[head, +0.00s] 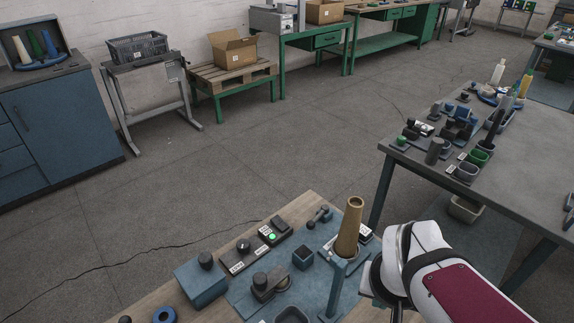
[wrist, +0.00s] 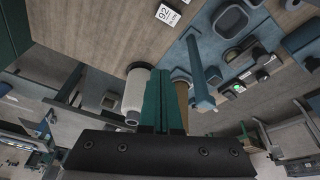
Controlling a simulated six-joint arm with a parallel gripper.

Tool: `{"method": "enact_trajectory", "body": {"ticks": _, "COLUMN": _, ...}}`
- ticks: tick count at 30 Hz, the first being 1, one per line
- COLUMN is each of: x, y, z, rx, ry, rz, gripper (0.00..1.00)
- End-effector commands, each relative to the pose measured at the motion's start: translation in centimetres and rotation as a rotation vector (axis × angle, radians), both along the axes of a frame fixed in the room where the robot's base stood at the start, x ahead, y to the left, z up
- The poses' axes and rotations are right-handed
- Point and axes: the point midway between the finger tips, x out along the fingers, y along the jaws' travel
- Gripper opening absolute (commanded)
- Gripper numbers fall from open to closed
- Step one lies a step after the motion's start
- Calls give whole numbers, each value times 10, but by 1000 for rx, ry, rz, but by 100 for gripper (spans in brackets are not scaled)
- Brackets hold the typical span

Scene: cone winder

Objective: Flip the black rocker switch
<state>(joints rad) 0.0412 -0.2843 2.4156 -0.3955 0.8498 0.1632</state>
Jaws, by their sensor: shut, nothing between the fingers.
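The black rocker switch (head: 280,222) sits on a small control panel beside a lit green lamp (head: 272,237), left of the tan cone in the head view. The lamp also shows in the wrist view (wrist: 238,88), right of my fingers, but the rocker is too small to make out surely there. My gripper (wrist: 161,72) is shut and empty, its teal fingers together in the middle of the wrist view. In the head view my arm comes in from the right, and the fingertips are hidden. My gripper is apart from the switch.
The tan cone (head: 348,230) stands upright between my arm and the panel, beside a blue post (head: 337,288). A black knob (head: 243,245) is left of the lamp. Open floor lies beyond the bench.

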Motion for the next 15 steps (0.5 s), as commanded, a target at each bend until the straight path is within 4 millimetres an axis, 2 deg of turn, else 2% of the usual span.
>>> {"method": "enact_trajectory", "body": {"ticks": 1, "x": 38, "y": -12, "z": 0, "rx": -62, "ry": -72, "rz": 60, "gripper": 0}}
{"method": "enact_trajectory", "body": {"ticks": 2, "x": 64, "y": -18, "z": 1, "rx": -101, "ry": -131, "rz": 110, "gripper": 0}}
{"method": "enact_trajectory", "body": {"ticks": 3, "x": 100, "y": -22, "z": 3, "rx": -147, "ry": -210, "rz": 184, "gripper": 0}}
{"method": "enact_trajectory", "body": {"ticks": 4, "x": 127, "y": -23, "z": 4, "rx": -173, "ry": -272, "rz": 247, "gripper": 0}}
{"method": "enact_trajectory", "body": {"ticks": 6, "x": 185, "y": -12, "z": 1, "rx": -208, "ry": -412, "rz": 415, "gripper": 0}}
{"method": "enact_trajectory", "body": {"ticks": 8, "x": 224, "y": 6, "z": -4, "rx": -202, "ry": -521, "rz": 562, "gripper": 0}}
{"method": "enact_trajectory", "body": {"ticks": 9, "x": 243, "y": 21, "z": -10, "rx": -183, "ry": -586, "rz": 661, "gripper": 0}}
{"method": "enact_trajectory", "body": {"ticks": 12, "x": 269, "y": 63, "z": -34, "rx": -85, "ry": -719, "rz": 894, "gripper": 0}}
{"method": "enact_trajectory", "body": {"ticks": 15, "x": 271, "y": 97, "z": -61, "rx": 49, "ry": -806, "rz": 1064, "gripper": 0}}
